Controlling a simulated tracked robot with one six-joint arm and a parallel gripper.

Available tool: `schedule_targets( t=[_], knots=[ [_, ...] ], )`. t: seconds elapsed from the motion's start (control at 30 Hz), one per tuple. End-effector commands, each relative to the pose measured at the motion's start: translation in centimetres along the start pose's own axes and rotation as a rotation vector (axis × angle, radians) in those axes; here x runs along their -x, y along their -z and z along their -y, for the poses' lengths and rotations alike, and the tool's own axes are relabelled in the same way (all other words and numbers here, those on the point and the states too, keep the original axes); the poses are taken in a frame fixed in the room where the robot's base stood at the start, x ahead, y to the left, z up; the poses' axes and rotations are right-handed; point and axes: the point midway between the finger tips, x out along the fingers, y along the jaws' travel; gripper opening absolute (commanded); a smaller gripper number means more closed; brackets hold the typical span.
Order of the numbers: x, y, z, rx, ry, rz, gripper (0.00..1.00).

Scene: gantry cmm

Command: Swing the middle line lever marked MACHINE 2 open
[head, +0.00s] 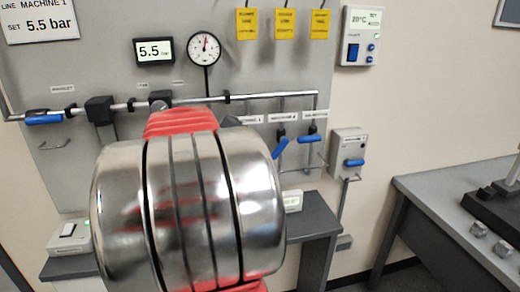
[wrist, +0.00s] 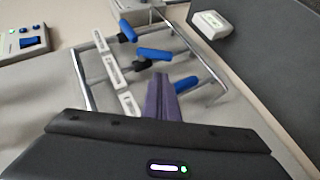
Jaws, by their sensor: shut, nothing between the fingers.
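The middle line lever (wrist: 155,54) is a blue handle on a black valve; its pipe carries the middle white label (wrist: 113,71), too small to read here. In the head view this lever (head: 281,147) slants down-left, off the line of its vertical pipe. In the wrist view my gripper (wrist: 161,80) is shut and empty, its purple fingers just below the middle lever. I cannot tell whether they touch it. The lowest lever (wrist: 186,83) lies right of the fingers, its valve hidden behind them. My arm hides the gripper in the head view.
The top lever (wrist: 127,30) lies across its pipe, close to the middle one. A metal guard rail (wrist: 207,69) runs beside the levers. A grey wall box (head: 348,150) with a blue handle and a dark shelf (head: 318,215) stand nearby.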

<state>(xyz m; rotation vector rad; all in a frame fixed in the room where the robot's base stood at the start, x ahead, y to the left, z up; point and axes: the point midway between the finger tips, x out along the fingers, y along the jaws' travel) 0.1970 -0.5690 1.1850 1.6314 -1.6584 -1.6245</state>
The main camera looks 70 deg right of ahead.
Motion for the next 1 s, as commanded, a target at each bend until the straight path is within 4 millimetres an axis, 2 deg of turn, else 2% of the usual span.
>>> schedule_targets(
  t=[0.27, 0.7, 1.0],
  knots=[
    [-2.4, -0.1, 0.1, 0.001, 0.001, 0.003, 0.0],
    [-8.7, -0.1, 0.1, 0.001, 0.001, 0.002, 0.0],
    [-9.9, 0.0, 0.0, 0.0, 0.0, 0.0, 0.0]
  ],
)
